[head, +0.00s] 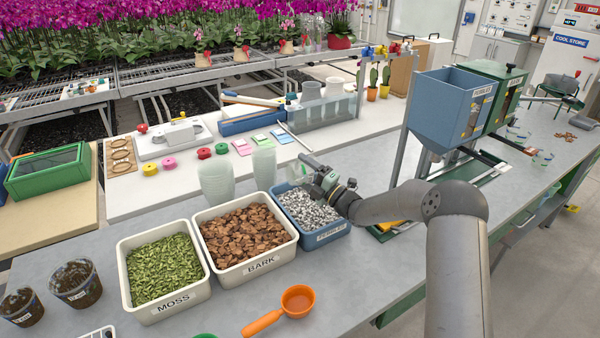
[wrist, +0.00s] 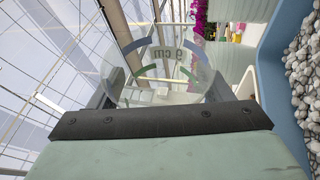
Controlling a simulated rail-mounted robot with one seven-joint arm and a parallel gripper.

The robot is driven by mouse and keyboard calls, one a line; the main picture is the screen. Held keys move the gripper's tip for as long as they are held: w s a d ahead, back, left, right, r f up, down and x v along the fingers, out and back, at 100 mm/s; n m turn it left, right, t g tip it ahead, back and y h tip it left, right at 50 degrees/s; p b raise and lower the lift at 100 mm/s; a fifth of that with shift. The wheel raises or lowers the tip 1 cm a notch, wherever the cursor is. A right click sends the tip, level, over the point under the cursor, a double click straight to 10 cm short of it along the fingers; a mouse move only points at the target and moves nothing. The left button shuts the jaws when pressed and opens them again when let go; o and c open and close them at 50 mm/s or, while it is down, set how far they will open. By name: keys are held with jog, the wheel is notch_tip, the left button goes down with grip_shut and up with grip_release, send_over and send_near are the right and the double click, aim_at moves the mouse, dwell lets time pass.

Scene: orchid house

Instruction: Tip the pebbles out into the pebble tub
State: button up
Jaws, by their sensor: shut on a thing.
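The blue pebble tub (head: 322,238), labelled PEBBLES, stands on the grey bench and holds grey and white pebbles (head: 305,208). My gripper (head: 312,176) is above the tub's back part, shut on a clear plastic pot (head: 297,178). In the wrist view the clear pot (wrist: 160,68) shows its "9 cm" print upside down beyond the dark jaw edge. I see no pebbles through its wall. The tub's blue rim (wrist: 275,75) and its pebbles (wrist: 305,70) fill the right side of that view, so my wrist is rolled over.
A bark tub (head: 285,252) and a moss tub (head: 165,302) stand left of the pebble tub. Stacks of clear pots (head: 216,184) stand behind them. An orange scoop (head: 296,300) lies in front. A blue hopper (head: 445,110) rises to the right.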

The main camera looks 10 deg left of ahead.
jog(key=n+g, duration=0.1)
jog(key=n, duration=0.1)
jog(key=r+n, duration=0.1)
jog(key=n, duration=0.1)
jog(key=shift+r+g+h, duration=0.15)
jog(key=shift+g+h, duration=0.25)
jog(key=n, duration=0.1)
jog(key=n+g, duration=0.1)
jog(key=n, duration=0.1)
jog(key=shift+r+h, duration=0.4)
jog(key=n, duration=0.1)
jog(key=n+h, duration=0.1)
jog(key=shift+r+n+g+h, duration=0.3)
jog(key=shift+n, duration=0.1)
jog(key=n+h, duration=0.1)
jog(key=n+h+b, duration=0.1)
jog(key=n, duration=0.1)
jog(key=shift+s+r, duration=0.1)
jog(key=shift+r, duration=0.3)
jog(key=shift+r+n+h+b, duration=0.3)
jog(key=shift+n+h+b, duration=0.6)
jog(key=shift+n, duration=0.3)
jog(key=shift+r+n+h, duration=0.3)
jog(key=shift+n, duration=0.2)
